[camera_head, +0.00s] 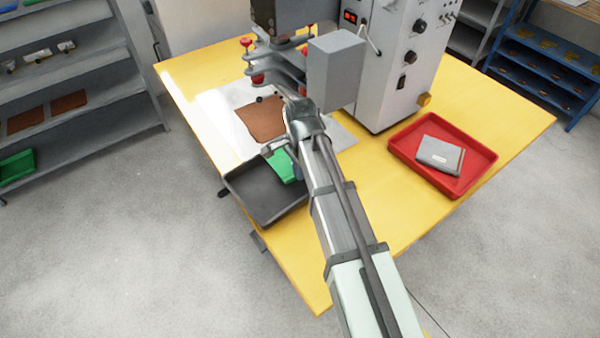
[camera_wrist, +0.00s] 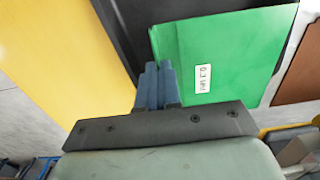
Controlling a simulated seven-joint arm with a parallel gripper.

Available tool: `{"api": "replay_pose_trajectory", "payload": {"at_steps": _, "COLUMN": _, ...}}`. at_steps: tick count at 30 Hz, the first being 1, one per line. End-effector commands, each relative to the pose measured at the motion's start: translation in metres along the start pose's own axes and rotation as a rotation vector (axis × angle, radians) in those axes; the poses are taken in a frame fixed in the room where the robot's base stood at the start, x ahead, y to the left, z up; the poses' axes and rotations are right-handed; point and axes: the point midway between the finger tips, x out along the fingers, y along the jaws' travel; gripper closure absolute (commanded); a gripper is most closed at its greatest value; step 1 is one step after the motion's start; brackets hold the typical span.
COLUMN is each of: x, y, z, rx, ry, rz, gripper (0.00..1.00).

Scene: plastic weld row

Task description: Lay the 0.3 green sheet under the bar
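The green sheet (camera_wrist: 220,55) carries a white label that seems to read 0.3. In the head view, the green sheet (camera_head: 283,166) shows over the far right part of the black tray, partly hidden by my arm. My gripper (camera_wrist: 157,82) has its blue fingers close together at the sheet's left edge and appears shut on it. In the head view the fingers (camera_head: 298,173) are mostly hidden by my arm. The welding machine's head (camera_head: 288,15) stands behind; the bar under it cannot be made out clearly behind its clamps and my arm.
The black tray (camera_head: 240,184) lies at the yellow table's (camera_head: 500,107) left edge. A brown sheet (camera_head: 262,117) lies on a white sheet (camera_head: 218,103) below the machine. A red tray (camera_head: 402,139) with a grey item (camera_head: 439,152) stands at the right. The table's front is clear.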

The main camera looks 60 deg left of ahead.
Motion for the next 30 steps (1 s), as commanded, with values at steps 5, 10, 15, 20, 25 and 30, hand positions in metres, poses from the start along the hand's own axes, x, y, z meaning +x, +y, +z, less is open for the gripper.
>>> {"api": "replay_pose_trajectory", "payload": {"at_steps": 5, "x": 0.015, "y": 0.0, "z": 0.0, "rx": 0.0, "ry": 0.0, "rz": 0.001, "gripper": 1.0}}
{"api": "replay_pose_trajectory", "payload": {"at_steps": 10, "x": 0.015, "y": 0.0, "z": 0.0, "rx": 0.0, "ry": 0.0, "rz": 0.0, "gripper": 1.0}}
{"api": "replay_pose_trajectory", "payload": {"at_steps": 15, "x": 0.018, "y": 0.0, "z": 0.0, "rx": 0.0, "ry": 0.0, "rz": 0.001, "gripper": 1.0}}
{"api": "replay_pose_trajectory", "payload": {"at_steps": 20, "x": 0.019, "y": 0.0, "z": 0.0, "rx": 0.0, "ry": 0.0, "rz": 0.0, "gripper": 0.89}}
{"api": "replay_pose_trajectory", "payload": {"at_steps": 25, "x": 0.019, "y": 0.0, "z": 0.0, "rx": 0.0, "ry": 0.0, "rz": 0.0, "gripper": 0.72}}
{"api": "replay_pose_trajectory", "payload": {"at_steps": 30, "x": 0.019, "y": 0.0, "z": 0.0, "rx": 0.0, "ry": 0.0, "rz": 0.001, "gripper": 0.71}}
